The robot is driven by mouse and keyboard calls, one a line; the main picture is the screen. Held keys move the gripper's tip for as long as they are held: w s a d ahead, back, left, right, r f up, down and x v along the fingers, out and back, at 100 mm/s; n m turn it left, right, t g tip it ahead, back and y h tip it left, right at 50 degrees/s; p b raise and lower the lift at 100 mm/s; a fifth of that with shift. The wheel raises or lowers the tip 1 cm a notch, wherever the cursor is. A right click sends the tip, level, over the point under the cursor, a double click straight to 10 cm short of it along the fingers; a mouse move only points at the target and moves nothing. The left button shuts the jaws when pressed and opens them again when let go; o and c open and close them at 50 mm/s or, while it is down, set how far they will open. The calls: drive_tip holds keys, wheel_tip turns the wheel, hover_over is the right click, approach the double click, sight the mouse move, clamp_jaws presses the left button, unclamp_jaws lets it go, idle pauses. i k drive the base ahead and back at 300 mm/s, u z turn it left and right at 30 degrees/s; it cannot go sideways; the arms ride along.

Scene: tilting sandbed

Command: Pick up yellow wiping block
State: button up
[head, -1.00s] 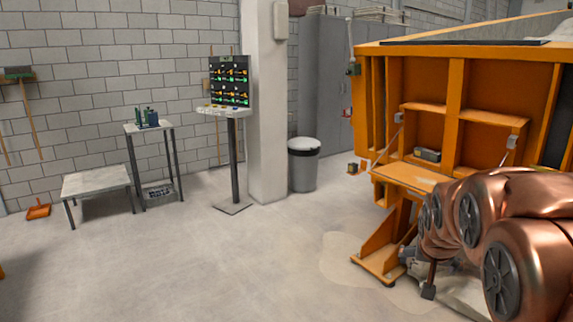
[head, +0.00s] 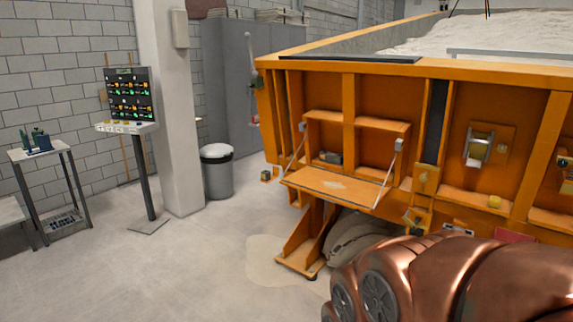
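My gripper is not in view. Only copper links of my arm show at the bottom right, in front of the sandbed's lower part and apart from the yellow block in the picture.
An orange fold-down shelf (head: 335,187) juts out from the sandbed. Filled sacks (head: 358,236) lie under it. A grey bin (head: 217,172), a display stand (head: 143,170) and a small table (head: 45,154) stand left. The floor at front left is clear.

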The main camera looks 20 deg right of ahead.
sight(495, 202)
drive_tip(key=z, duration=1.85)
